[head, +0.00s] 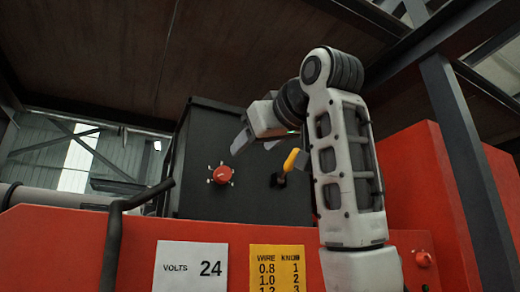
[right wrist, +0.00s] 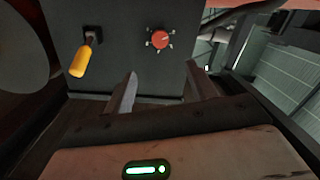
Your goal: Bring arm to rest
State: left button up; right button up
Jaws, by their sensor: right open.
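My right arm (head: 345,165) rises at the right of the head view and bends over at the top. Its gripper (head: 256,146) hangs in front of a dark box, between the red knob (head: 222,174) and the yellow-handled lever (head: 291,160). The gripper is open and empty, apart from both. In the right wrist view, its two fingers (right wrist: 163,88) stand apart with nothing between them. The red knob (right wrist: 159,39) and the yellow handle (right wrist: 81,61) show beyond the fingers there. My left gripper is not in view.
The dark box (head: 235,195) stands behind a red panel (head: 120,240) with a white "VOLTS 24" card (head: 190,268) and a yellow wire/knob table (head: 277,268). A dark post (head: 463,170) stands right of my arm. A bent dark bar (head: 113,245) rises at left.

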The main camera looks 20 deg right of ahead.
jog(key=shift+s, duration=0.35)
dwell(0.3)
